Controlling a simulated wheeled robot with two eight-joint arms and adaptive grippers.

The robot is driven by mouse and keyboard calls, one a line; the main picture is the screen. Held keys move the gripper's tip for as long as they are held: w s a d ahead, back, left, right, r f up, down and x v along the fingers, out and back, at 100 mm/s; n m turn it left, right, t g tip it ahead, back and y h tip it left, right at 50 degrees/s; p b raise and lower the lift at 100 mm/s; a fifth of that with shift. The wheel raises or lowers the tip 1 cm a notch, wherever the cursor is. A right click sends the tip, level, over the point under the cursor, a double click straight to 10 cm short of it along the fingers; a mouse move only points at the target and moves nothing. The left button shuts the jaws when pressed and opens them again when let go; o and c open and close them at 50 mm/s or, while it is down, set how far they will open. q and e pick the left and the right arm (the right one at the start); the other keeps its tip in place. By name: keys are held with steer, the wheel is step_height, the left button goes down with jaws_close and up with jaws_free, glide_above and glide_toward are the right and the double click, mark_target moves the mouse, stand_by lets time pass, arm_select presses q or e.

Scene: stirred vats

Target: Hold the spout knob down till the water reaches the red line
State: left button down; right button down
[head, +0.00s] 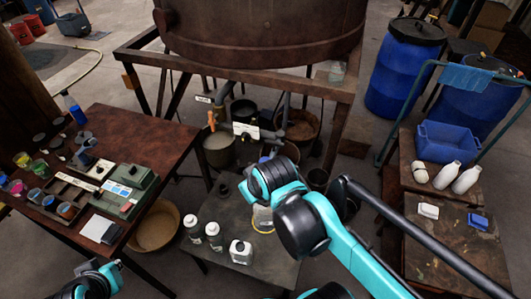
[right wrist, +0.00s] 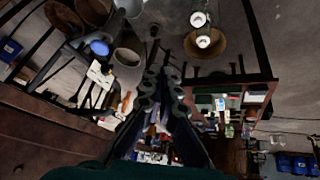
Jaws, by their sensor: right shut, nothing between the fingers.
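A large brown vat (head: 265,35) stands on a frame at the top of the head view. Grey pipework below it carries an orange handle (head: 212,120), which may be the spout knob. It shows in the right wrist view too (right wrist: 126,102). A pale bucket (head: 218,150) stands below it. I cannot make out the water level or a red line. My right gripper (right wrist: 161,77) is shut and empty, with the orange handle left of its fingers in that view; my forearm hides it in the head view. My left gripper (head: 108,268) is low at the left, its jaws unclear.
White labels (head: 246,130) hang on the pipes. A low grey table (head: 270,255) holds white-capped bottles (head: 213,235). A brown table (head: 150,135) at the left carries jars and a green box (head: 125,190). Blue barrels (head: 400,75) and a blue crate (head: 447,142) stand at the right.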

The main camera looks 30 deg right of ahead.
steer(key=w+d+r+n+g+p, duration=0.3)
steer(key=w+d+n+g+p, duration=0.2)
steer(key=w+d+p, duration=0.5)
steer(key=w+d+n, duration=0.1)
steer(key=w+d, duration=0.2)
steer(key=w, duration=0.2)
steer(key=shift+n+h, duration=0.3)
steer(key=shift+n, duration=0.1)
steer(key=shift+d, duration=0.1)
steer(key=f, duration=0.4)
steer(key=w+f+b, duration=0.1)
steer(key=f, duration=0.4)
steer(key=d+f+b, duration=0.1)
steer(key=f, duration=0.4)
steer(key=shift+w, duration=0.15)
steer(key=shift+r, duration=0.1)
